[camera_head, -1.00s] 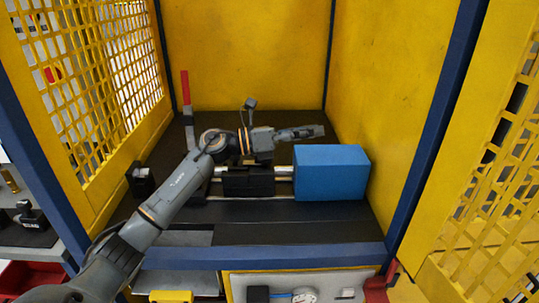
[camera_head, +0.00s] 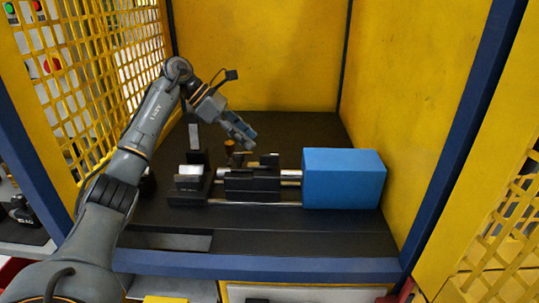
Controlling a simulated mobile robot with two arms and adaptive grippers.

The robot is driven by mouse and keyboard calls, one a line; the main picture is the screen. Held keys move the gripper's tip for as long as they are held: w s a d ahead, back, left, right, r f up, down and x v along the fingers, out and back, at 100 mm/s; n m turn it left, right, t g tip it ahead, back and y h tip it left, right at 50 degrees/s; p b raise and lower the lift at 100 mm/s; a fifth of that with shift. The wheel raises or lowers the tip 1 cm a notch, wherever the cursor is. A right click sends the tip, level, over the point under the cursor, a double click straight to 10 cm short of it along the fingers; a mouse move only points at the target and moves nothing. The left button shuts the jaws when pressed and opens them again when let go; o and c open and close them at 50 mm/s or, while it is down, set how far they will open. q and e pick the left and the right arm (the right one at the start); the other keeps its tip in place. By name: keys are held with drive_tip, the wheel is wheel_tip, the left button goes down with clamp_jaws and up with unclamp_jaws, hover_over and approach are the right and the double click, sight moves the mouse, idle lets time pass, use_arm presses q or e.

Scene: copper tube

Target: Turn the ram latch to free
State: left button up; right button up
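A black bench press has a blue box (camera_head: 344,179) at its right end, steel rods (camera_head: 290,178) and a black carriage (camera_head: 252,184) in the middle. Small dark upright parts (camera_head: 269,160) stand on top behind the carriage; I cannot tell surely which part is the ram latch. My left gripper (camera_head: 244,136) points down and right above the back of the carriage, apparently clear of it. Its fingers are close together and small in view, so I cannot tell whether they are open or shut. My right gripper is out of view.
A brown cylindrical knob (camera_head: 229,147) is just under the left gripper. A black block with a bright metal piece (camera_head: 190,176) stands left of the carriage. Yellow walls (camera_head: 255,55) and a blue front rail (camera_head: 260,265) enclose the bench. The bench behind the blue box is clear.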

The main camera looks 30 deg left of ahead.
sight(268, 154)
use_arm(q)
drive_tip(key=p+x, duration=0.1)
drive_tip(key=x, duration=0.7)
drive_tip(key=shift+w+d+f, duration=0.1)
drive_tip(key=shift+d, duration=0.05)
clamp_jaws()
